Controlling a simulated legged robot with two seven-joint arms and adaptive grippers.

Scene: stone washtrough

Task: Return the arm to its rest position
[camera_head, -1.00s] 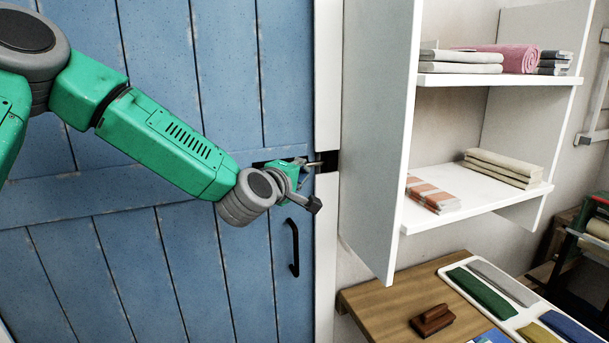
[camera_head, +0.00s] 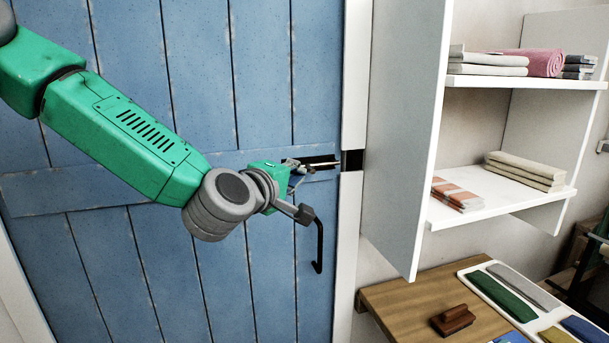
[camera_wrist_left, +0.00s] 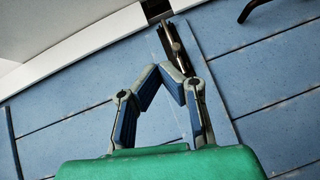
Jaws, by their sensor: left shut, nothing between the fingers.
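My left arm reaches in from the left in the head view, in front of a blue plank door (camera_head: 110,250). My left gripper (camera_head: 298,170) is shut and empty, close to a metal bolt (camera_head: 322,164) on the door's cross rail. In the left wrist view the two fingers (camera_wrist_left: 165,72) meet at their tips, beside the near end of the bolt (camera_wrist_left: 178,48). I cannot tell whether they touch it. A dark slot (camera_head: 352,160) interrupts the white door frame in line with the bolt. My right gripper is in neither view.
A black door handle (camera_head: 319,247) sits just below and right of my gripper. A white shelf unit (camera_head: 405,120) with folded towels stands right of the frame. Below it, a wooden table (camera_head: 395,305) holds a brown block (camera_head: 452,320) and a white tray with coloured cloths.

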